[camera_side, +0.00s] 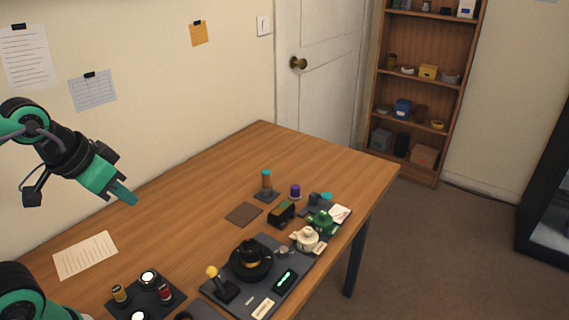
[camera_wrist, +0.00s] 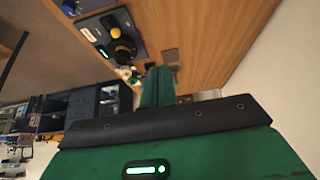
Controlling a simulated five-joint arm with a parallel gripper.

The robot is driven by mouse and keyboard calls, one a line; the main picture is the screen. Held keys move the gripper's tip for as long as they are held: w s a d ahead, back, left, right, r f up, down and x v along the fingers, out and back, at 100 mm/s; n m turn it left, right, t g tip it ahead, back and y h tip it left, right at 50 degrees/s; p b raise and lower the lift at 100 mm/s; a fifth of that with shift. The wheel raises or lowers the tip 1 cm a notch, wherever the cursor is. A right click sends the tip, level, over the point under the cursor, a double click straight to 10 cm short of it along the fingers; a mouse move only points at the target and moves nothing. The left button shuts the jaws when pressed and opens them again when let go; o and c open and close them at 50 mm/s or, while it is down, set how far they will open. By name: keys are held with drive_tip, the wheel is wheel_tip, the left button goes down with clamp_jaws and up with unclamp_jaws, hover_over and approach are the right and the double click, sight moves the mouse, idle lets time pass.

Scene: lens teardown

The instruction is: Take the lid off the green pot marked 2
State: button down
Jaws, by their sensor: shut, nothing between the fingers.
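A small green pot (camera_side: 321,222) stands near the right edge of the table in the side view, just behind a cream pot (camera_side: 306,238). A knob-like top shows on the green pot, but its lid seam and any number are too small to read. My gripper (camera_side: 127,198) is high over the left part of the table, far from the pots. It is shut and empty. In the wrist view the green fingers (camera_wrist: 158,84) lie together, and the pots are small and partly hidden beside them.
A dark tray (camera_side: 236,291) with a round black part and a yellow-topped lever lies in front of the pots. A dark green block (camera_side: 281,213), a teal-topped post (camera_side: 266,183) and a purple-capped piece (camera_side: 295,191) stand nearby.

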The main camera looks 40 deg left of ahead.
drive_tip(key=c, duration=1.1)
unclamp_jaws()
drive_tip(key=shift+c, duration=0.2)
